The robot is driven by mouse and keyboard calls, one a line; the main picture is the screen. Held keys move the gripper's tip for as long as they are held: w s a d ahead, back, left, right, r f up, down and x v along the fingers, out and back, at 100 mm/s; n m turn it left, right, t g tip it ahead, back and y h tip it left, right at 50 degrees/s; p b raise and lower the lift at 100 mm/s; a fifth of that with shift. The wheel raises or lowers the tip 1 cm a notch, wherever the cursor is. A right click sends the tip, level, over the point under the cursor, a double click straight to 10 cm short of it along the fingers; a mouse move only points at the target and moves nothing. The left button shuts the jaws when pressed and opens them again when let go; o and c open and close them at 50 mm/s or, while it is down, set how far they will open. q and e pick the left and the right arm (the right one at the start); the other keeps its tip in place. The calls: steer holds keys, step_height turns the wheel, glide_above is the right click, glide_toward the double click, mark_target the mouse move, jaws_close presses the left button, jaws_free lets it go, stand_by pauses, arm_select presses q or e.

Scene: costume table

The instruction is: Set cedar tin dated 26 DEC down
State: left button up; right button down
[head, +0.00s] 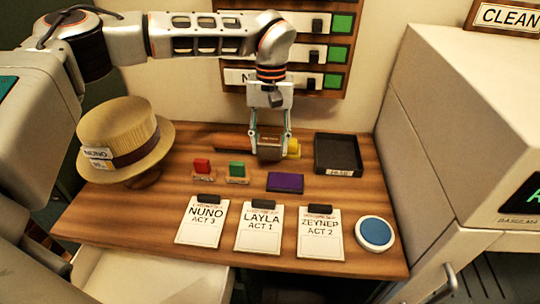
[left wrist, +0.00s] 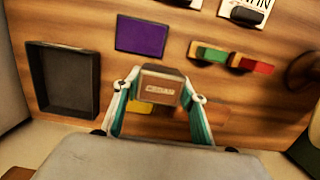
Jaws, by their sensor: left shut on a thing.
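The cedar tin (head: 269,148) is a small brown block; in the left wrist view its face (left wrist: 160,87) reads CEDAR. No date can be read on it. My left gripper (head: 270,140) is shut on the tin, with one finger on each side, pointing down toward the back middle of the wooden table (head: 170,195). In the left wrist view the fingers (left wrist: 160,95) flank the tin. I cannot tell whether its underside touches the table. My right gripper is not in view.
A black tray (head: 338,172) stands right of the tin; a purple pad (head: 285,183) lies in front. Red (head: 202,166) and green (head: 237,169) blocks and a straw hat (head: 120,135) are left. Several name cards (head: 258,230) and a blue disc (head: 375,232) line the front.

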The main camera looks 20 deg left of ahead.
mark_target(270, 156)
arm_select(q)
steer(key=shift+f, duration=2.05)
steer(key=shift+f, duration=0.1)
steer(key=o, duration=1.1)
steer(key=shift+f, duration=0.1)
steer(key=shift+o, duration=0.2)
